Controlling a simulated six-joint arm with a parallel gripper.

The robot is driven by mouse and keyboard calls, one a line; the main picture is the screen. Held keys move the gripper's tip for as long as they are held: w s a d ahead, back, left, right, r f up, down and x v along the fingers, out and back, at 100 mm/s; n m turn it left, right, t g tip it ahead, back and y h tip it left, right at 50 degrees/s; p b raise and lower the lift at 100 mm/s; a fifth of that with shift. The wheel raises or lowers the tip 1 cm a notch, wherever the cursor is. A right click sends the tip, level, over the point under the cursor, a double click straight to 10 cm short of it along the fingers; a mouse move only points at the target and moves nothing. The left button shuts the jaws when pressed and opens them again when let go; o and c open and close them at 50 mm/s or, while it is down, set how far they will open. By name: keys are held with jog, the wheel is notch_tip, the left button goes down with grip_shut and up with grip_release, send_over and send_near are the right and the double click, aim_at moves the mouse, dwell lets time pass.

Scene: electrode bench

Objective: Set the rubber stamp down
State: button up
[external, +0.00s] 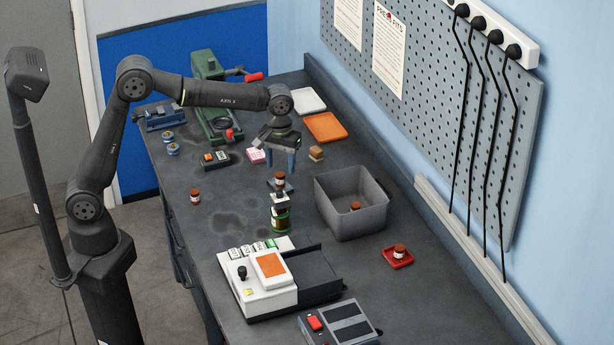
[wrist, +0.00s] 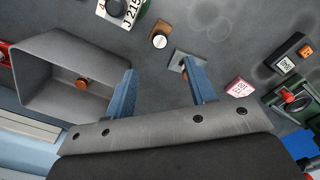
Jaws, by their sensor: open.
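A small tan-brown block (external: 316,153), which looks like the rubber stamp, stands on the bench just in front of the orange tray; its details are too small to be sure. My gripper (external: 281,168) is open, fingers pointing down, left of that block. In the wrist view the two blue fingers of my gripper (wrist: 163,85) are wide apart with nothing held between them. Beyond the fingertips is a small grey plate (wrist: 177,60) with a brown-topped item on it.
A grey bin (external: 348,222) with a small jar inside stands to the right. A pink block (external: 256,156) is to the left. The orange tray (external: 326,127) lies behind. Bare bench lies left of the bottle.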

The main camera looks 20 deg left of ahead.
dwell(0.3)
jog(key=w+a+f+m+t+h, duration=0.2)
jog(key=w+a+f+m+t, duration=0.15)
jog(key=w+a, duration=0.4)
jog(key=w+a+f+m+t+h, duration=0.3)
jog(key=w+a+m+t, duration=0.2)
jog(key=w, duration=0.5)
jog(key=s+a+m+h, duration=0.1)
jog(key=m, duration=0.1)
jog(key=s+a+f+m+g+h, duration=0.1)
jog(key=s+m+h, duration=0.1)
jog(key=s+a+m+h, duration=0.1)
jog(key=s+m, duration=0.1)
jog(key=shift+s+f+g+h, duration=0.15)
jog(key=shift+f+g+h, duration=0.15)
jog(key=shift+f+g, duration=0.05)
jog(key=s+a+r+m+g+h, duration=0.1)
jog(key=s+a+m+g+h, duration=0.15)
jog(key=s, duration=0.45)
jog(key=s+a+m+g+h, duration=0.1)
jog(key=s+m+g+h, duration=0.2)
jog(key=s, duration=0.4)
jog(key=shift+m, duration=0.5)
jog(key=x, duration=1.1)
jog(key=shift+w+d+f, duration=0.15)
jog(key=shift+w+d, duration=0.05)
jog(key=shift+d, duration=0.15)
jog(key=shift+x, duration=2.85)
jog(key=shift+s, duration=0.1)
grip_shut()
